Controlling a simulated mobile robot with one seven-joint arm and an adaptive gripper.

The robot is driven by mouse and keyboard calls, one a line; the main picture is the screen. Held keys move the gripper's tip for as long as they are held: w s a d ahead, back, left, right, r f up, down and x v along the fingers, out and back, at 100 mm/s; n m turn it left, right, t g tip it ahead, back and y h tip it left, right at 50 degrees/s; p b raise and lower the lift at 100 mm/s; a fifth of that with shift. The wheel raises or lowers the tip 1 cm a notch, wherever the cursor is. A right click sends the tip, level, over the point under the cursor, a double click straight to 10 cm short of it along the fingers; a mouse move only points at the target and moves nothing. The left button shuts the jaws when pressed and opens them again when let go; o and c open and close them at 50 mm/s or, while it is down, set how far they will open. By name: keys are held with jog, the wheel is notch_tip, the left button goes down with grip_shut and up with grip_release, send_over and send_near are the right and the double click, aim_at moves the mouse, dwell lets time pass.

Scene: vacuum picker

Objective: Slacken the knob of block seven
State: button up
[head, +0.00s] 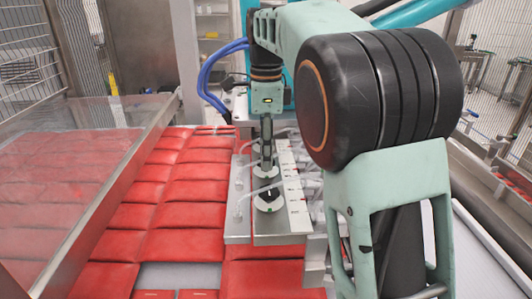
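A row of metal blocks (279,239) runs away from me in the middle of the head view, with a white strip of small dark marks (296,202) along its right side. I cannot read the marks, so I cannot tell which block is seven. The nearest knob (269,194) is dark with a pale line, on a white disc with a green spot. A second white disc (266,171) lies just beyond it. My gripper (266,160) points down over this farther disc. Its fingers overlap it in the picture; contact and opening are unclear, and any knob there is hidden.
Red padded packs (185,215) cover the surface on the left, beside a tilted clear panel (75,130). Blue hoses (208,75) loop behind the blocks. Clear tubes and fittings (312,185) crowd the right side of the blocks. My arm covers much of the right.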

jog(key=shift+c, duration=1.4)
jog(key=shift+n, duration=0.3)
jog(key=n+p, duration=0.3)
jog(key=n, duration=0.1)
jog(key=shift+r, duration=0.15)
jog(key=n+p, duration=0.2)
jog(key=n, duration=0.2)
jog(key=n+p, duration=0.1)
jog(key=n, duration=0.2)
jog(key=shift+n+p, duration=0.3)
jog(key=shift+p, duration=0.05)
jog(key=n+p, duration=0.1)
jog(key=n, duration=0.5)
jog(key=shift+p, duration=0.4)
jog(key=n+p, duration=0.1)
jog(key=n, duration=0.4)
jog(key=shift+n, duration=0.4)
